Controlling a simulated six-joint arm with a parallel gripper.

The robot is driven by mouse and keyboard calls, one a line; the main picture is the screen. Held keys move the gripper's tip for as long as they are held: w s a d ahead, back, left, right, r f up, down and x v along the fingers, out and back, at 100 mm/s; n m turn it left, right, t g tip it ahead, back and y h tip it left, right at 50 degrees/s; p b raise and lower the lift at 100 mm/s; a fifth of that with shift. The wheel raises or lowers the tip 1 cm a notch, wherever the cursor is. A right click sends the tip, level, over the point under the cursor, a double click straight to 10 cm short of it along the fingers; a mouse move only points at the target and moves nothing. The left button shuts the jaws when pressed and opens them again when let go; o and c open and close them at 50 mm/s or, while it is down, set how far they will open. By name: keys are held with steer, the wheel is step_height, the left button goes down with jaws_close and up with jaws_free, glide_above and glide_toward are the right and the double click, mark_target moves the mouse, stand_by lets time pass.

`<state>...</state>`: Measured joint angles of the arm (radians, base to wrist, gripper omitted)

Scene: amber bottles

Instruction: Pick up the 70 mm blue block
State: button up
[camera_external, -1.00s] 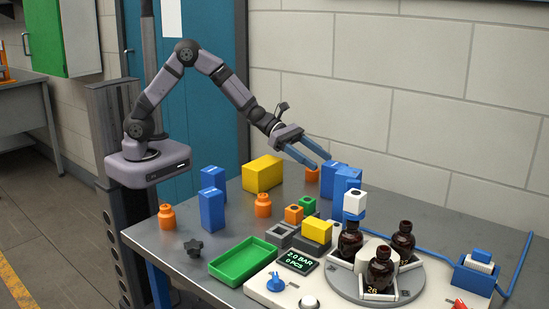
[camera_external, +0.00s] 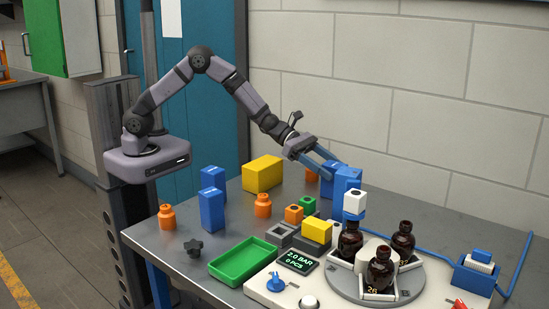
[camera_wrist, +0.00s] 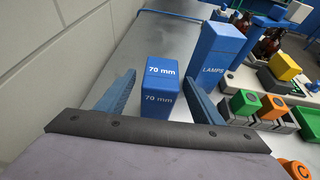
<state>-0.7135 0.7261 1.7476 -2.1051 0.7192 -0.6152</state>
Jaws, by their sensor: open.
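The blue block marked "70 mm" (camera_wrist: 162,73) stands upright on the table in the wrist view. In the external view the blue block (camera_external: 327,187) stands at the back, partly hidden by my gripper and a taller blue block. My gripper (camera_external: 329,168) is open and empty, tilted down at the block. In the wrist view my gripper's (camera_wrist: 162,80) two blue fingers lie left and right of the block, with a gap on each side. No contact shows. How deep the fingers reach beside it I cannot tell.
A taller blue block marked "LAMPS" (camera_wrist: 219,60) stands close to the right finger in the wrist view. Green (camera_wrist: 245,102) and orange (camera_wrist: 272,107) blocks sit farther right. A yellow block (camera_external: 262,174) stands left of my gripper. The wall is behind.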

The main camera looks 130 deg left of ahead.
steer(key=shift+x, duration=0.95)
steer(key=shift+c, duration=0.6)
steer(key=c, duration=1.2)
steer(key=shift+c, duration=0.2)
steer(key=shift+r, duration=0.15)
step_height(320, 180, up, 10)
steer(key=shift+f, duration=0.1)
